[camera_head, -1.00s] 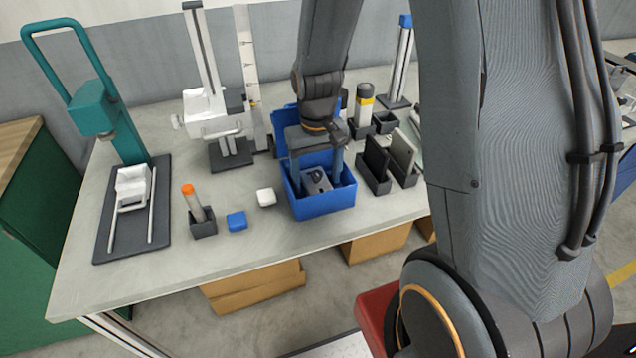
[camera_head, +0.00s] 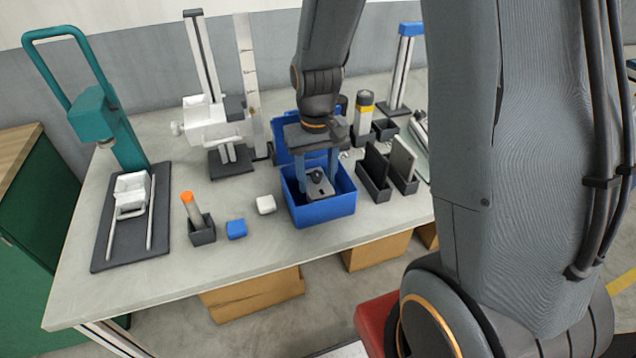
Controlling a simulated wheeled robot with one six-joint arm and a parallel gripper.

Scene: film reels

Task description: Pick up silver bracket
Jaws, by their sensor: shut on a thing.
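The silver bracket (camera_head: 319,190) is a grey plate-like piece with a dark knob or hole on top, inside the blue bin (camera_head: 325,213). My gripper (camera_head: 318,174) reaches down into the bin from above, with one finger on each side of the bracket. It is shut on the bracket. Whether the bracket touches the bin floor cannot be told, as the front wall hides its lower part.
The bin's blue lid (camera_head: 290,151) stands open behind it. A white block (camera_head: 266,204), a blue block (camera_head: 236,229) and a holder with an orange-capped tube (camera_head: 201,231) are to the left. A dark slotted rack (camera_head: 374,188) stands close on the right. The front table strip is clear.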

